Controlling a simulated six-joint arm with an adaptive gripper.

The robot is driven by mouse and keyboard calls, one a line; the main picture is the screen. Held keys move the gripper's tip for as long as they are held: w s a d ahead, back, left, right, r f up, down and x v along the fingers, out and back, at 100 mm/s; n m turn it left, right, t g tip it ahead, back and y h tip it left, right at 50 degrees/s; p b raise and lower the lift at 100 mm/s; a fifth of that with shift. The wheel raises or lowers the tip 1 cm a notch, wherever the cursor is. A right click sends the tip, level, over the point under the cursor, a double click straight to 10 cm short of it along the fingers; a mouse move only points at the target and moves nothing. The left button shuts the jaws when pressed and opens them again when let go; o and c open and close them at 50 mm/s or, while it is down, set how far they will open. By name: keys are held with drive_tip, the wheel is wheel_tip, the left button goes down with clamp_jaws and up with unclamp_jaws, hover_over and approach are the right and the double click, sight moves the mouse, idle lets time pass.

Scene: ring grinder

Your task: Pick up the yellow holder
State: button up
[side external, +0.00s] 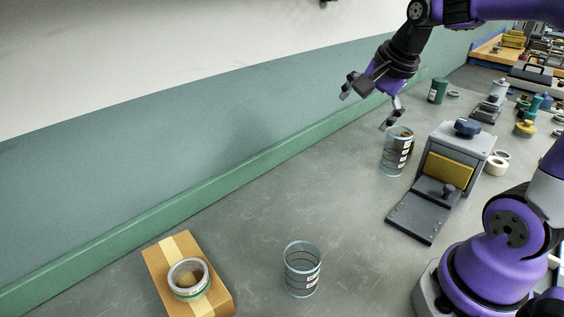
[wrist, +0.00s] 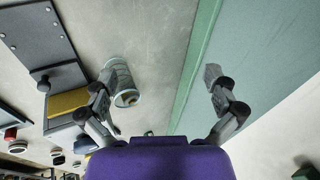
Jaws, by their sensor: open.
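A yellow block-like part (side external: 448,167) sits in the front of a grey box-shaped device (side external: 478,147); I cannot tell for sure that it is the yellow holder. In the wrist view its yellow face (wrist: 68,102) shows left of my gripper. A smaller yellow object (side external: 525,128) stands farther back at the right. My gripper (side external: 368,107) is open and empty, raised above the table, left of and behind the grey device. Both fingers show spread apart in the wrist view (wrist: 160,76).
A clear labelled cup (side external: 396,158) stands below my gripper and shows beside the left finger in the wrist view (wrist: 122,82). Another clear cup (side external: 302,272) and a cardboard box (side external: 160,268) with a tape roll (side external: 189,278) are at the front. A green wall ledge (side external: 200,198) runs along the left.

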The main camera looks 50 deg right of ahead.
drive_tip(key=d+f+m, duration=0.4)
drive_tip(key=d+m, duration=0.5)
drive_tip(key=d+f+m+g, duration=0.1)
drive_tip(key=d+f+m, duration=0.3)
drive_tip(key=d+m, duration=0.4)
drive_tip(key=s+d+f+m+h, duration=0.1)
drive_tip(key=d+f+m, duration=0.3)
drive_tip(key=d+m, duration=0.5)
drive_tip(key=shift+s+d+f+m, duration=0.1)
drive_tip(key=shift+d+f+m, duration=0.2)
drive_tip(key=shift+d+f, duration=0.1)
drive_tip(key=shift+g, duration=0.3)
drive_tip(key=x, duration=0.6)
drive_tip(key=shift+s, duration=0.25)
drive_tip(key=c, duration=1.5)
